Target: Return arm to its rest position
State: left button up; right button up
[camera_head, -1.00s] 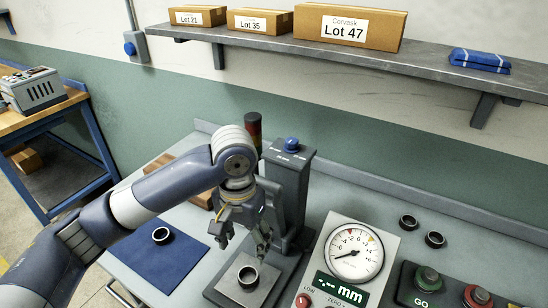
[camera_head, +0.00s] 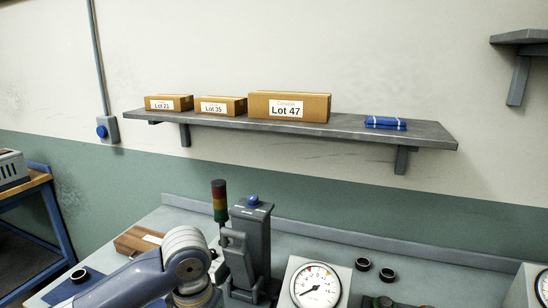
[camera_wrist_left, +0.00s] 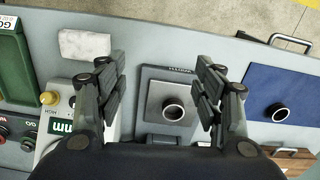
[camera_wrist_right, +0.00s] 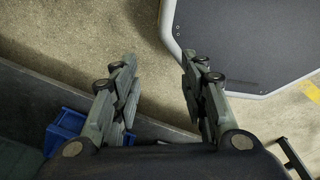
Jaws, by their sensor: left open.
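My left arm (camera_head: 150,275) comes in from the lower left in the head view, and its gripper is below the picture's edge there. In the left wrist view my left gripper (camera_wrist_left: 160,95) is open and empty, its fingers wide apart. Between and beyond them a dark ring (camera_wrist_left: 173,112) sits on the square metal plate of the gauge stand (camera_wrist_left: 150,125). My right gripper (camera_wrist_right: 160,85) shows in the right wrist view with its fingers apart, over bare floor, and nothing is between them. My right arm is not in the head view.
The gauge column (camera_head: 250,240) and a signal light (camera_head: 219,200) stand close to my left arm. A dial (camera_head: 315,285) is to their right, with two rings (camera_head: 387,275) beyond. A blue mat (camera_wrist_left: 290,85) holds another ring (camera_wrist_left: 278,112). A shelf (camera_head: 350,132) with boxes is above.

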pick_arm(q)
jog(key=s+d+f+m+t+h, duration=0.1)
jog(key=s+d+f+h, duration=0.15)
jog(key=d+f, duration=0.2)
jog(key=s+d+f+m+t+h, duration=0.1)
jog(key=s+d+f+h, duration=0.1)
jog(key=s+d+f, duration=0.3)
jog(key=s+a+f+n+t+y, duration=0.1)
jog(key=s+a+f, duration=0.2)
jog(key=s+a, duration=0.15)
jog(key=s+a+f+n+y, duration=0.1)
jog(key=s+a+f+y, duration=0.15)
jog(key=a, duration=0.35)
jog(key=s+a+f+n+t+y, duration=0.1)
jog(key=s+a+f, duration=0.1)
jog(key=s+a, duration=0.3)
notch_tip(320, 180, down, 27)
jog(key=a+g+b, duration=0.1)
jog(key=g+b, duration=0.1)
jog(key=s+a+f+g, duration=0.1)
jog(key=s+a+f, duration=0.2)
jog(key=s+f, duration=1.4)
jog(key=shift+s+a+f+b, duration=0.2)
jog(key=shift+s+f+b, duration=0.15)
jog(key=shift+f, duration=0.45)
pick_arm(e)
jog(key=f, duration=0.1)
jog(key=w+f, duration=0.1)
jog(key=shift+a+f, duration=0.1)
jog(key=shift+f, duration=0.3)
